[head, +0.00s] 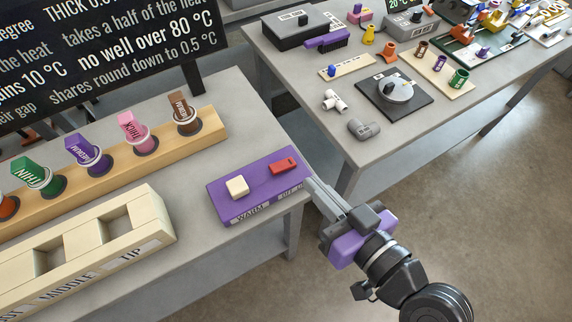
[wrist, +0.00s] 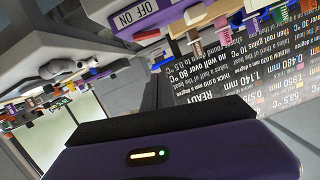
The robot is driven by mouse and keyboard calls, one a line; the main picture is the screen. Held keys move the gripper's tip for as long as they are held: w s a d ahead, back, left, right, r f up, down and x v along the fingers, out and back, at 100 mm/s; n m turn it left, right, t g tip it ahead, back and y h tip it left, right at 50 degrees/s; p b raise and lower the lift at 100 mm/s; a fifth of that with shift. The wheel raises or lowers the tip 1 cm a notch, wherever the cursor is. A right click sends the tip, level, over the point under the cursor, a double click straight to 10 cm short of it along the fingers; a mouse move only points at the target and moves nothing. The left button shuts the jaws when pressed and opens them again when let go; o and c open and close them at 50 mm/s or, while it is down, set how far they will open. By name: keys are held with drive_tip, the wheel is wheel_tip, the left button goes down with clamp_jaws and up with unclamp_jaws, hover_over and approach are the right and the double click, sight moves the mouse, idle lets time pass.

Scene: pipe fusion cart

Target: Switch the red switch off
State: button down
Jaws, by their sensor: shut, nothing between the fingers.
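The red switch (head: 284,165) is a small rocker at the right end of a purple switch box (head: 219,191) on the near-left table. The label below it is partly cut off from sight by my gripper, but "OFF" and "ON" read upside down on the box front (wrist: 137,13) at the top of the wrist view. The rocker's tilt is too small to tell. My gripper (head: 312,186) is shut and empty, its tips by the box's right end, just right of the red switch. I cannot tell whether they touch the box.
A cream switch (head: 237,187) marked WARM sits left of the red one. A cream block with square wells (head: 117,224) and a wooden rack (head: 208,128) of coloured tagged pieces stand left. A second table (head: 300,75) with fittings is behind. Open floor lies right.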

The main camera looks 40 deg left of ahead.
drive_tip(key=p, duration=0.2)
hover_over(283, 166)
drive_tip(key=d, duration=0.1)
drive_tip(key=shift+s+d+f, duration=0.1)
drive_tip(key=shift+s+f, duration=0.1)
drive_tip(key=shift+f, duration=0.35)
drive_tip(key=shift+s+d+f, duration=0.1)
drive_tip(key=shift+s+f, duration=0.1)
drive_tip(key=shift+f, duration=0.3)
drive_tip(key=f, duration=0.2)
drive_tip(key=shift+s+f, duration=0.25)
drive_tip(key=shift+f, duration=0.1)
drive_tip(key=shift+s+a+f, duration=0.1)
drive_tip(key=shift+f, duration=0.65)
